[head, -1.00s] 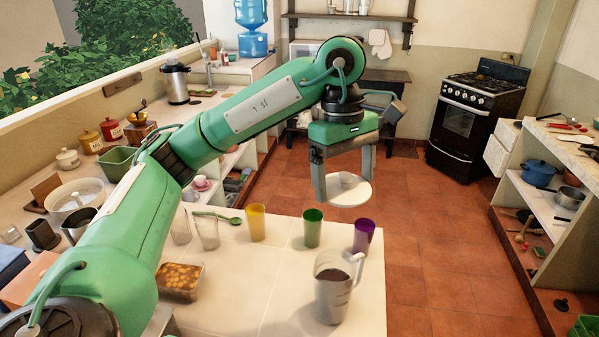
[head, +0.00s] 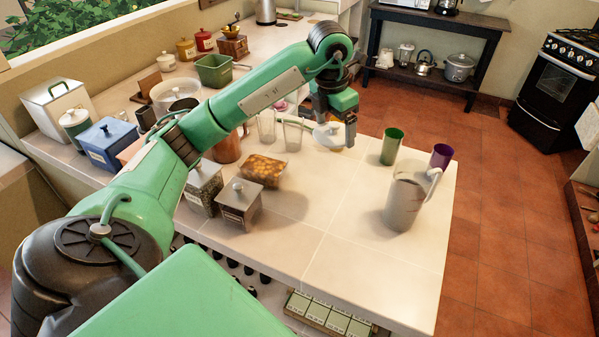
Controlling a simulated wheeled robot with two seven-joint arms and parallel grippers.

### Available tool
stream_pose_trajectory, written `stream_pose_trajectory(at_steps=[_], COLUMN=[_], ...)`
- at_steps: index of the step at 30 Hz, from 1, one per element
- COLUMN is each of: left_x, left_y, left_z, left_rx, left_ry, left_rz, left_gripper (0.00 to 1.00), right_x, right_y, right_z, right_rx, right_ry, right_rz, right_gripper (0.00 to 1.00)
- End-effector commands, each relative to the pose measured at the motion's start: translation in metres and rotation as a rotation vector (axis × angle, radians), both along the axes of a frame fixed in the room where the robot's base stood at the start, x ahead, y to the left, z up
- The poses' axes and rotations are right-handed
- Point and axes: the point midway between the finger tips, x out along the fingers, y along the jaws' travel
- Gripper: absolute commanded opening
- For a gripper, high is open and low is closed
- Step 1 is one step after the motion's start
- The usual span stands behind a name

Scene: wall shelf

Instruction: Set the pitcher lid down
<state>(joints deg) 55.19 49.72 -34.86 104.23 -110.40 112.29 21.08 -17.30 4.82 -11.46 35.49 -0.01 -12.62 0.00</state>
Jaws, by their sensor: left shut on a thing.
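My left gripper (head: 337,134) is shut on the pitcher lid (head: 324,138), a pale round disc. It holds the lid above the far part of the white tiled counter (head: 330,205); the exact gap to the surface is hard to tell. The fingers cover part of the lid. The pitcher (head: 403,206), grey with a handle on its right, stands upright on the counter, to the right of and nearer than the lid. My right gripper is not in view.
A green cup (head: 391,146) and a purple cup (head: 440,156) stand behind the pitcher. Clear glasses (head: 292,133) stand left of the lid. A food container (head: 263,170) and lidded canisters (head: 240,203) are at the left. The counter's middle and front are clear.

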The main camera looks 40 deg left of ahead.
Motion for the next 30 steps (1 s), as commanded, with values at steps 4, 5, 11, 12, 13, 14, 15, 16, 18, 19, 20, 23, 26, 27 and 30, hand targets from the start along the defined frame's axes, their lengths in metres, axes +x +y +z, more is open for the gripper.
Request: stream_pose_trajectory(at_steps=[4,5,11,12,13,14,15,16,18,19,20,23,26,27,30], left_x=[0.002,0.003,0.002,0.002,0.002,0.002,0.002,0.002,0.002,0.002,0.002,0.002,0.002,0.003,0.003], left_y=[0.01,0.011,0.012,0.012,0.012,0.012,0.012,0.012,0.012,0.012,0.012,0.012,0.012,0.012,0.012], left_z=[-0.013,-0.015,-0.044,-0.053,-0.059,-0.066,-0.076,-0.083,-0.099,-0.107,-0.114,-0.138,-0.156,-0.161,-0.169], left_rx=[0.001,0.001,0.003,0.001,0.002,0.002,0.002,0.001,0.002,0.002,0.001,0.001,0.001,0.001,0.0], left_ry=[-0.001,-0.001,0.003,0.003,0.003,0.004,0.004,0.003,0.003,0.005,0.003,0.003,0.0,0.0,-0.003], left_rz=[0.108,0.12,0.136,0.135,0.135,0.135,0.134,0.134,0.135,0.133,0.133,0.134,0.133,0.133,0.133], left_gripper=[0.66,0.66,0.66,0.66,0.66,0.66,0.66,0.66,0.66,0.66,0.66,0.66,0.66,0.66,0.66], right_x=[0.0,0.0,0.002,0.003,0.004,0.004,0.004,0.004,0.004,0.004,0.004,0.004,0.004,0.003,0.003], right_y=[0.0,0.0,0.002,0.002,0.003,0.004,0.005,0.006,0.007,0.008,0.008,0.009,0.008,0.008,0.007], right_z=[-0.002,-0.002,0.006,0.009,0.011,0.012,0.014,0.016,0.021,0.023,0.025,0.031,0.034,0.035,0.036], right_rx=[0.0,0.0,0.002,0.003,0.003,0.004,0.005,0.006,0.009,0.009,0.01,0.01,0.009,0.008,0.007], right_ry=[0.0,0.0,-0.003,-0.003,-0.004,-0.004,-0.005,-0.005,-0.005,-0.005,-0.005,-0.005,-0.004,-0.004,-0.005], right_rz=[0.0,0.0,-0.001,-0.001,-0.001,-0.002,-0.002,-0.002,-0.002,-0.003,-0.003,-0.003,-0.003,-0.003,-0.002], right_gripper=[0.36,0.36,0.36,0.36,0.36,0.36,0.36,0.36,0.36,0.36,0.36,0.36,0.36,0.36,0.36])
